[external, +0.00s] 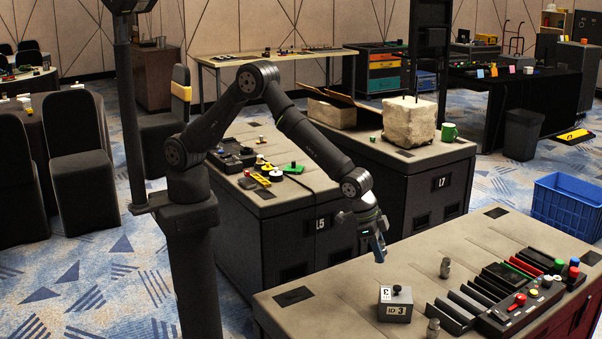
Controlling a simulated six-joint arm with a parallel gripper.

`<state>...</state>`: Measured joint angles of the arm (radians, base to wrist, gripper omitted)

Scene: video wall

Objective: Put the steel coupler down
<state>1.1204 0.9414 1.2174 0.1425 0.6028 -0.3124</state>
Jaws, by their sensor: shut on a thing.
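My gripper (379,256) points down above the near bench (345,279), left of its middle. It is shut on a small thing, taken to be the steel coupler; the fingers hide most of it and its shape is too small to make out. The held thing is apart from the bench top.
A grey box (395,305) with a black knob and number labels sits below and right of my gripper. Black racks (467,304) and a control panel with coloured buttons (520,306) fill the bench's right. The bench's left part is mostly clear.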

